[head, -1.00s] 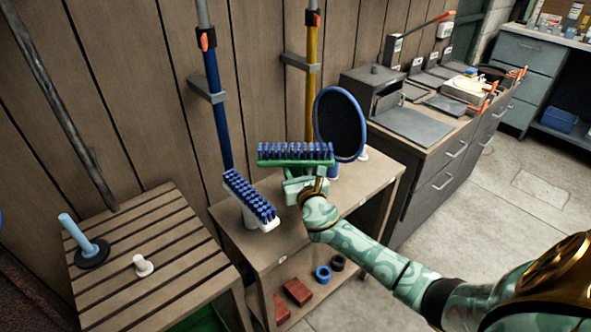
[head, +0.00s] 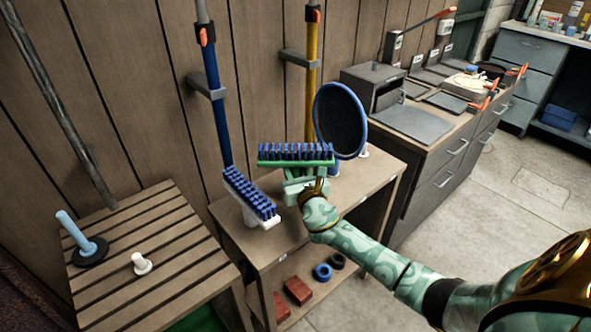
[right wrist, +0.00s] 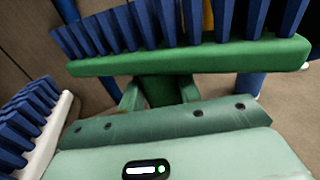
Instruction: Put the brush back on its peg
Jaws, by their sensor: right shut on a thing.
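A green brush (head: 296,163) with blue bristles is held bristles up over the wooden stand, in front of the plank wall. My right gripper (head: 305,184) is shut on its short green neck (right wrist: 160,88), which shows between the two fingers in the right wrist view. A white brush (head: 250,197) with blue bristles stands tilted just left of the green one; it also shows at the left of the right wrist view (right wrist: 45,140). My left gripper is not in view.
The round net (head: 340,122) stands close behind the green brush, to its right. Blue (head: 216,110) and yellow (head: 312,90) poles hang on the wall behind. A slatted bench (head: 150,235) at left holds a blue-handled plunger (head: 80,240) and a white knob (head: 141,263).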

